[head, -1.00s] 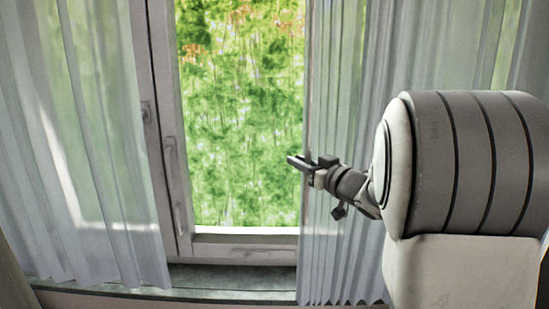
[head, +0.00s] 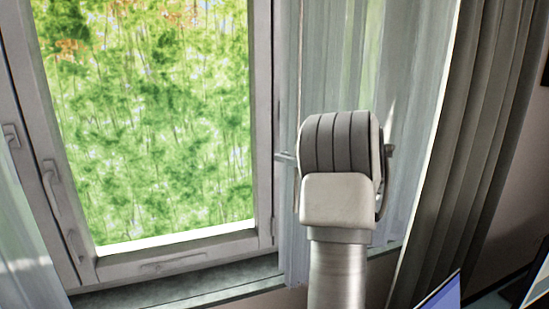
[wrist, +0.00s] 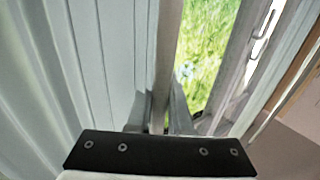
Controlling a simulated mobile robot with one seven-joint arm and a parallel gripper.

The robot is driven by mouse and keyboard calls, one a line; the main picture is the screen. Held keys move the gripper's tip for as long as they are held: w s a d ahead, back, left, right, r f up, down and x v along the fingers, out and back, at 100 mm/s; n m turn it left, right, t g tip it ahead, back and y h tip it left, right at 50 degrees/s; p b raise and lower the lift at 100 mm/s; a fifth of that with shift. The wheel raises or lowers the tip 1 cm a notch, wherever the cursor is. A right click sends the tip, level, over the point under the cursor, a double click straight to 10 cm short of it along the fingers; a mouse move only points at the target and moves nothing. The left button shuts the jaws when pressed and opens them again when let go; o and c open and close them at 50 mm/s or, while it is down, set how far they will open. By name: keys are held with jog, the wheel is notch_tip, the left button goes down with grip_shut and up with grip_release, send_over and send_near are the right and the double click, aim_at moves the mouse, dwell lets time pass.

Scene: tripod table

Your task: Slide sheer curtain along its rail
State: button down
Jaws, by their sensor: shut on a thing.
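The right-hand sheer curtain (head: 400,95) hangs in pale vertical folds right of the bare window pane. In the wrist view the sheer curtain (wrist: 65,65) fills the left side. My arm hides most of the gripper and part of the curtain; only a fingertip shows in the head view. In the wrist view my gripper (wrist: 158,115) shows beyond a dark bar. The rail is out of view.
The window (head: 262,110) has a grey frame with a handle on its left side. Another sheer curtain (head: 25,260) hangs at the far left. A thick dark curtain (head: 475,130) hangs on the right. A lit screen (head: 440,293) stands at the lower right.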

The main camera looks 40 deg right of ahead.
jog(key=shift+d, duration=0.15)
jog(key=c, duration=0.8)
grip_release()
jog(key=shift+c, duration=0.2)
jog(key=b+v, duration=0.2)
jog(key=v, duration=1.5)
jog(key=shift+s, duration=0.25)
jog(key=shift+r, duration=0.1)
